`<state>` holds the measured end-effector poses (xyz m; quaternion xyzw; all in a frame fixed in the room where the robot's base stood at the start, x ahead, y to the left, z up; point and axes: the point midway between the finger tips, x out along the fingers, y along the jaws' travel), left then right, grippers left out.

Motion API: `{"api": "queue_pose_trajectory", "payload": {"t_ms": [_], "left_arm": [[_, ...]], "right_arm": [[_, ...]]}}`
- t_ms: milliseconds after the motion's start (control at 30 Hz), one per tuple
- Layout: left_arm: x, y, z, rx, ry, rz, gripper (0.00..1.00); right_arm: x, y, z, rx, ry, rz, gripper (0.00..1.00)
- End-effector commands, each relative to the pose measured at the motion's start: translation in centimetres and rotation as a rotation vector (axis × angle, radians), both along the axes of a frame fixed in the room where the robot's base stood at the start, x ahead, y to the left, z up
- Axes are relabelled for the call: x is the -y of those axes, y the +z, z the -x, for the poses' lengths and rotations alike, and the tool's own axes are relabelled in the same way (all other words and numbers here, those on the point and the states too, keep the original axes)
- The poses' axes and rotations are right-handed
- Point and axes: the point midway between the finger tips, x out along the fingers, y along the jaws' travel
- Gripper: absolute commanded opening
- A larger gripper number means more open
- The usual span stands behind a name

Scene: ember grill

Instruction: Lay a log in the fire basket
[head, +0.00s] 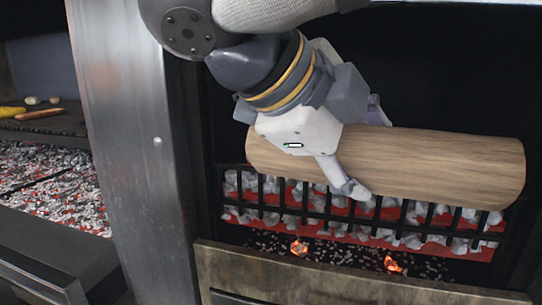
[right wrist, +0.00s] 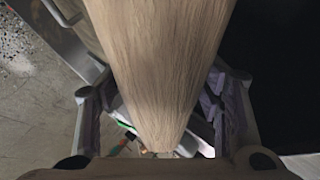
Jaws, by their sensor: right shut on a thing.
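A light brown wooden log (head: 450,165) lies roughly level across the front of the dark grill opening. My right gripper (head: 366,150) is shut on it, with one finger in front and part of the other showing behind. In the right wrist view the log (right wrist: 155,60) runs between the two fingers of the gripper (right wrist: 158,112). The black-barred fire basket (head: 310,207), full of grey and red-glowing coals, is just below the log. The log hides part of its top; I cannot tell whether they touch. My left gripper is not in view.
A steel post (head: 130,140) stands left of the opening. Beyond it are a bed of coals (head: 45,180) and a dark shelf with food (head: 40,114). Two glowing embers (head: 393,264) lie below the basket, behind a worn front panel (head: 340,280).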

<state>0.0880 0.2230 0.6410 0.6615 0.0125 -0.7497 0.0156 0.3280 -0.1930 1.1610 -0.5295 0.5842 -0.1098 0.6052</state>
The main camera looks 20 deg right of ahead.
Motion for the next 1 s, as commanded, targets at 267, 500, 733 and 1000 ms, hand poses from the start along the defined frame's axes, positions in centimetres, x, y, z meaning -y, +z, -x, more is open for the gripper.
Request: {"api": "queue_pose_trajectory", "payload": {"t_ms": [267, 500, 733, 1000], "left_arm": [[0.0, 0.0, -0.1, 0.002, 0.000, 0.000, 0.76], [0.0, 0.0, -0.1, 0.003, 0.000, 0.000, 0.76], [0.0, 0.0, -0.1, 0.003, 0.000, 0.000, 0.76], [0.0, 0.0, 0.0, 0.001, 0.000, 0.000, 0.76]], "right_arm": [[2.4, -0.1, -3.9, 0.005, -0.002, -0.001, 0.00], [4.4, -0.3, -7.2, 0.004, -0.001, 0.000, 0.00], [6.4, -0.5, -10.4, 0.006, -0.003, 0.000, 0.00], [8.3, -2.1, -13.5, 0.002, 0.000, 0.002, 0.00]]}}
